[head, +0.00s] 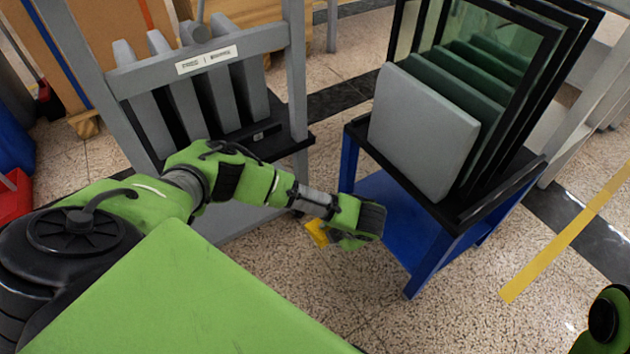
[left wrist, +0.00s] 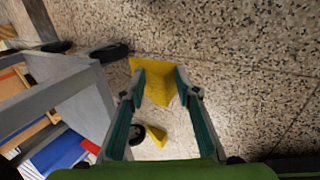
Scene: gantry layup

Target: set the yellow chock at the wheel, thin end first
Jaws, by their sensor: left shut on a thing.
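My left gripper (head: 338,236) is shut on the yellow chock (head: 317,232), low over the floor between the grey rack and the blue cart. In the left wrist view the yellow chock (left wrist: 156,84) sits between the fingertips, clear of the nearby black wheel (left wrist: 110,52). A second yellow wedge (left wrist: 157,135) is seen between the fingers, lower in that view, close beside another dark wheel (left wrist: 137,132). I cannot tell whether they touch. My right gripper is not in view.
The grey rack (head: 295,75) holding grey slabs stands behind my left arm. The blue cart (head: 425,258) carries a grey panel (head: 422,128) and framed glass (head: 508,60) right of the gripper. Speckled floor (head: 440,320) is open in front. A yellow floor stripe (head: 565,240) runs at right.

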